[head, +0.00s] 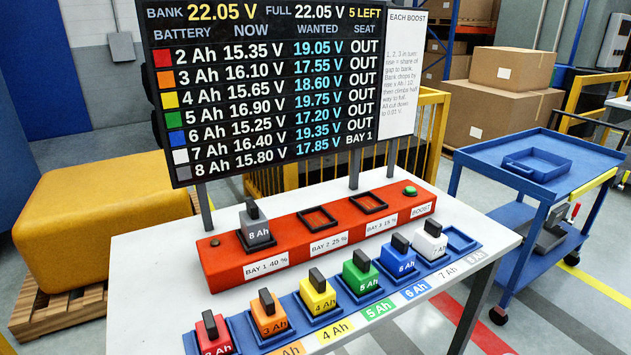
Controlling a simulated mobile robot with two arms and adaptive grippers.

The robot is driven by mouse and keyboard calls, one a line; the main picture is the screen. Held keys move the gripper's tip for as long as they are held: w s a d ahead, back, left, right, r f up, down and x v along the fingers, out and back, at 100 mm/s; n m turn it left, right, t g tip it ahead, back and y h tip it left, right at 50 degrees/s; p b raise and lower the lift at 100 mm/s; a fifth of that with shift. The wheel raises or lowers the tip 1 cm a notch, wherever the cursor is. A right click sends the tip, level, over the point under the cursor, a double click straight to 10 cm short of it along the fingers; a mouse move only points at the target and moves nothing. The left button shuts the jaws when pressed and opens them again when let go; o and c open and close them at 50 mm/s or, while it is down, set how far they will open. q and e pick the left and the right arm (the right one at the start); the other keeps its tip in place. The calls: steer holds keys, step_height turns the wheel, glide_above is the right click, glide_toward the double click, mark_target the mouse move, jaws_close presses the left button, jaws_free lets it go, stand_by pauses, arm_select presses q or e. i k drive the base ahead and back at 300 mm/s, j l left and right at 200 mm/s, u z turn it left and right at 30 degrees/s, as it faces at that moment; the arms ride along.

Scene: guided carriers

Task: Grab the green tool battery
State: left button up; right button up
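The green tool battery (361,275), marked 5 Ah with a dark handle on top, stands upright in its blue seat on the white table. The yellow 4 Ah battery (318,298) is to its left and the blue 6 Ah battery (397,259) to its right. The green 5 Ah label (378,309) lies in front of it. On the board (270,90), the green row reads 16.90 V now, 19.75 V wanted, seat OUT. Neither of my grippers is in view.
A red charger (222,262) behind the row holds the grey 8 Ah battery (256,228) in bay 1; bays 2 and 3 are empty. The red (214,338), orange (269,318) and white (430,244) batteries share the row. A blue cart (590,185) stands right.

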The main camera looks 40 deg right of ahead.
mark_target(361, 277)
steer(key=z, duration=1.6)
